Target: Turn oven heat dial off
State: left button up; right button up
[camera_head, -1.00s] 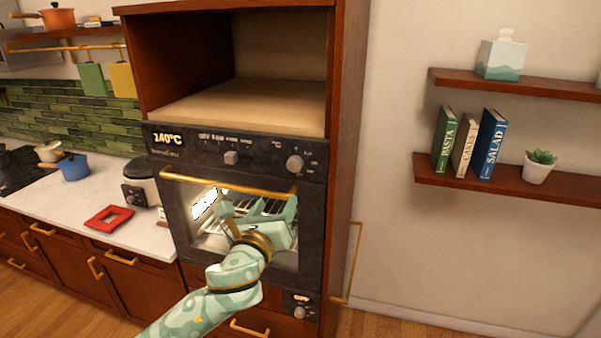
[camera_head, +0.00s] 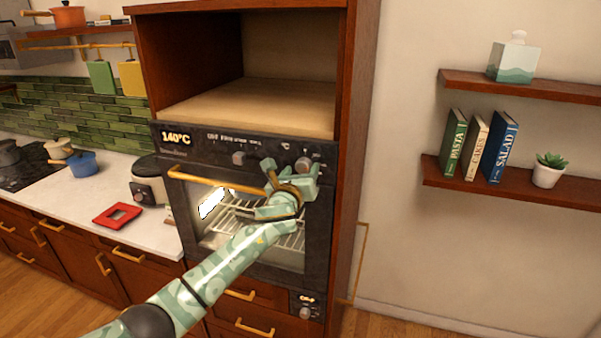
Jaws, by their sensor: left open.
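The oven (camera_head: 230,258) is built into a tall wooden cabinet. Its black panel shows 140°C on the display (camera_head: 176,138). Two knobs sit on the panel: a left knob (camera_head: 239,158) and a right heat dial (camera_head: 304,164) below a °C mark. My left gripper (camera_head: 289,166) is open in front of the oven's upper right, its fingers pointing up at the panel. One finger is left of the right dial and the other overlaps its lower right. I cannot tell whether they touch it. My right gripper is not in view.
The gold oven door handle (camera_head: 217,180) runs just below the panel, behind my gripper. A counter (camera_head: 150,232) at left holds a red trivet (camera_head: 117,215) and a toaster-like appliance (camera_head: 150,183). Wall shelves (camera_head: 520,193) with books stand at right.

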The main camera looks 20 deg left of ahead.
pick_arm(q)
jog(key=shift+w+a, duration=0.1)
jog(key=shift+w, duration=0.05)
jog(key=c, duration=1)
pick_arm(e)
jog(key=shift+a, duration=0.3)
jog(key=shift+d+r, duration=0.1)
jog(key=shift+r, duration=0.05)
pick_arm(q)
jog(key=shift+n+p, duration=0.55)
jog(key=shift+n, duration=0.55)
jog(key=n+p, duration=0.2)
jog(key=n, duration=0.3)
jog(key=shift+g, duration=0.3)
jog(key=n+p, duration=0.1)
jog(key=n, duration=0.3)
jog(key=shift+a+n+h, duration=0.1)
jog(key=shift+n+h, duration=0.2)
jog(key=shift+n+p, duration=0.75)
jog(key=shift+n, duration=1.35)
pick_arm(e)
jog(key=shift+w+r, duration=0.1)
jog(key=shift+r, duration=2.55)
pick_arm(q)
jog(key=shift+f+h, duration=0.1)
jog(key=shift+h, duration=0.2)
